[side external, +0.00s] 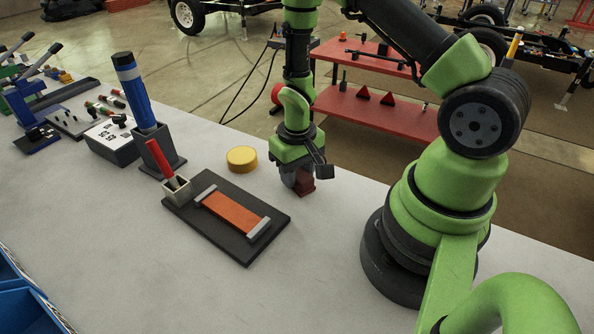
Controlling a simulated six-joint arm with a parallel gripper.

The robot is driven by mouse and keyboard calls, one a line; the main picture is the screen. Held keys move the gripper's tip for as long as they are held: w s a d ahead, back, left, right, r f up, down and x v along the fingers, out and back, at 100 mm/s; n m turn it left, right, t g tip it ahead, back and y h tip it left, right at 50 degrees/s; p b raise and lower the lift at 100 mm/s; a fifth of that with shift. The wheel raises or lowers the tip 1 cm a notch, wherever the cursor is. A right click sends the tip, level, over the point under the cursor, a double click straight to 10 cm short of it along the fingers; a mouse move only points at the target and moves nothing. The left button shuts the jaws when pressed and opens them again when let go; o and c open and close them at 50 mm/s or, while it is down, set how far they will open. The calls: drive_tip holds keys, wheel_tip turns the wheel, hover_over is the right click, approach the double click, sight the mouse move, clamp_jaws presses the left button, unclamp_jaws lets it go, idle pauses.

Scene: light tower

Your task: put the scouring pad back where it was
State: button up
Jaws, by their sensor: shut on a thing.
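A dark red block, which looks to be the scouring pad (305,187), is at the lower end of my gripper (298,182). My gripper points down over the white table and is shut on the pad. The jaws hide part of the pad. It is low over the table near the back edge, and I cannot tell whether it touches the surface. It is right of a yellow round disc (242,157) and behind the dark board (226,244).
A tall blue item (138,97) stands in a dark holder at the left. White table (330,265) is clear in front of the board.

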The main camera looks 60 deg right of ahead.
drive_tip(key=shift+f, duration=0.1)
drive_tip(key=o, duration=1.1)
drive_tip(key=s+a+r+t, duration=0.2)
drive_tip(key=r, duration=1)
drive_tip(key=s+a+r+t, duration=0.1)
drive_tip(key=a+r+t, duration=0.1)
drive_tip(key=r, duration=1.1)
drive_tip(key=s+a+r+t, duration=0.1)
drive_tip(key=s+r, duration=0.1)
drive_tip(key=s+a+r+t+y, duration=0.1)
drive_tip(key=s+a, duration=0.1)
drive_tip(key=s, duration=0.1)
drive_tip(key=s+a+r+t+y, duration=0.1)
drive_tip(key=s+r, duration=0.1)
drive_tip(key=s, duration=0.1)
drive_tip(key=shift+s+a+r+n, duration=0.1)
drive_tip(key=shift+a+r+n, duration=0.05)
drive_tip(key=shift+r+n, duration=0.15)
